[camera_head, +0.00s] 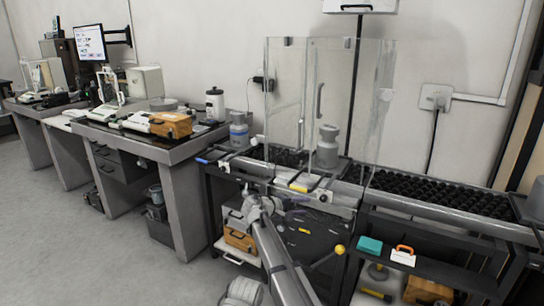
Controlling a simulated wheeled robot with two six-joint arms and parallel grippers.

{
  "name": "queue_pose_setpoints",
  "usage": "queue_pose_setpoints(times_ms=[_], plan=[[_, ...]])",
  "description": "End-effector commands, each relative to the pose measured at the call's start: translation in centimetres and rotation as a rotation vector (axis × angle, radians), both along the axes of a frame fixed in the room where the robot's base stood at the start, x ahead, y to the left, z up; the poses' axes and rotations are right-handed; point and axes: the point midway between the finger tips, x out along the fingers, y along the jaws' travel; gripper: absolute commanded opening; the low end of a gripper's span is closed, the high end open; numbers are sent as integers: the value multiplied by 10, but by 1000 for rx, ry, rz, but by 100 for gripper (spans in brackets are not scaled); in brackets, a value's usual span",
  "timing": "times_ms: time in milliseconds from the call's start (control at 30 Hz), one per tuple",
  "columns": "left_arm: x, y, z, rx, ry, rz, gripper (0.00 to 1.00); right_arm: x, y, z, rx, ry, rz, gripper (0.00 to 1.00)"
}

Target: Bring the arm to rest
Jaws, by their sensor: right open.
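My right arm (282,262) reaches up from the bottom middle. My right gripper (288,207) is at its end, in front of the dark bench with the clear screen. It is open, and I see nothing held between its fingers, though they are small and partly blend with the dark bench front. I cannot tell whether it touches the bench edge. My left gripper is not in view.
A clear screen (341,85) stands on the bench around a grey bottle (328,147). Another grey bottle (239,130) stands left of it. A black roller bed (450,196) runs right. A weighing table (185,150) stands left. Grey floor (60,240) is open at lower left.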

Motion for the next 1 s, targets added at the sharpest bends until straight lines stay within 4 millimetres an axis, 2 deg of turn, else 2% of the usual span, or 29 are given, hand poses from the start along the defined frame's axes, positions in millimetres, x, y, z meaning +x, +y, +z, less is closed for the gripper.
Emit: queue_pose_setpoints(times_ms=[33, 100, 167, 200, 300, 400, 600, 900, 1000], plan=[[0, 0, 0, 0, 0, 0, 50, -35, -21, -15, 73, 18, -36, 47], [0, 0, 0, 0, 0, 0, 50, -77, -42, -39, 200, 49, -90, 47], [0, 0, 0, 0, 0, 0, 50, -115, -55, -60, 317, 77, -140, 47], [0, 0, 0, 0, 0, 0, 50, -140, -61, -73, 397, 95, -172, 47], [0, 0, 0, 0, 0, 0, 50, -198, -68, -100, 582, 136, -248, 47], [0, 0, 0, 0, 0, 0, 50, -241, -65, -117, 728, 169, -304, 47], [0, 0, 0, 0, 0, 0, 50, -304, -52, -135, 950, 215, -383, 47], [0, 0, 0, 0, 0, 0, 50, -379, -25, -143, 1211, 267, -466, 47], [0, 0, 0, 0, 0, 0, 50, -378, -7, -143, 1180, 308, -432, 47]])
